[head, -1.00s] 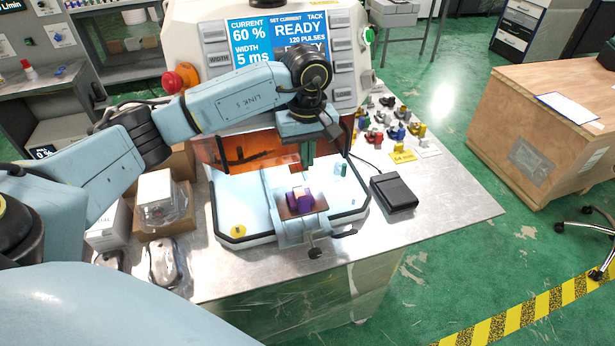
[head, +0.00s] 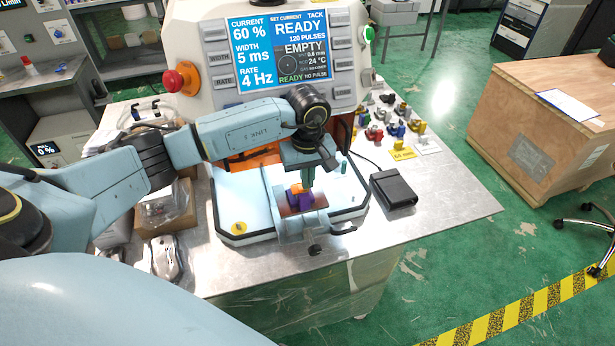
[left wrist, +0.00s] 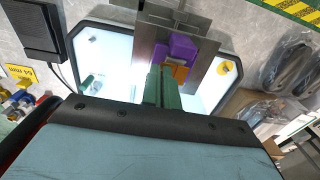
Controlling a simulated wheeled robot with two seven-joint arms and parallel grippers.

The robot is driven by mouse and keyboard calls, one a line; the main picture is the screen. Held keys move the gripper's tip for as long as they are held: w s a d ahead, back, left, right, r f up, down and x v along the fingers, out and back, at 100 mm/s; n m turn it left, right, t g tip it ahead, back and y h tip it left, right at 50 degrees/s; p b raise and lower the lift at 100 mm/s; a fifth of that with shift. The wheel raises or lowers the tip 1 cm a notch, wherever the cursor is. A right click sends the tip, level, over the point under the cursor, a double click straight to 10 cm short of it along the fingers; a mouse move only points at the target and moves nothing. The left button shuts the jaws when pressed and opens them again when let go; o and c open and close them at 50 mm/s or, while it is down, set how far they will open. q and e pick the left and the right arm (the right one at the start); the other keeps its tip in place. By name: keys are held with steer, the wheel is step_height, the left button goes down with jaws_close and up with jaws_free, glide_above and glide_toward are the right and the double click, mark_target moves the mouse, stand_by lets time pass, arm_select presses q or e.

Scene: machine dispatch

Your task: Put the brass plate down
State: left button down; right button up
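My left gripper (head: 307,180) points down over the welding machine's bright work tray. Its green fingers (left wrist: 159,88) are close together in the left wrist view. A small orange-brass piece, which I take for the brass plate (head: 296,188), is at the fingertips and also shows in the left wrist view (left wrist: 179,72). The fingers appear shut on its edge. It is right at a purple block (head: 299,201) held in the grey clamp fixture (head: 292,228). I cannot tell whether the plate touches the block. The fingers hide part of it. My right gripper is not in view.
The machine's screen (head: 278,52) reads READY and EMPTY. A black pedal-like box (head: 393,189) stands right of the tray (head: 228,196). Several small coloured parts sit behind it near a yellow label (head: 403,154). Boxes and bagged items (head: 166,258) crowd the left.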

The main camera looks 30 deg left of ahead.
arm_select(q)
steer(key=c, duration=1.7)
jaws_free()
steer(key=shift+f, duration=0.1)
step_height(320, 180, up, 12)
steer(key=shift+r+b, duration=0.15)
steer(key=shift+b, duration=0.5)
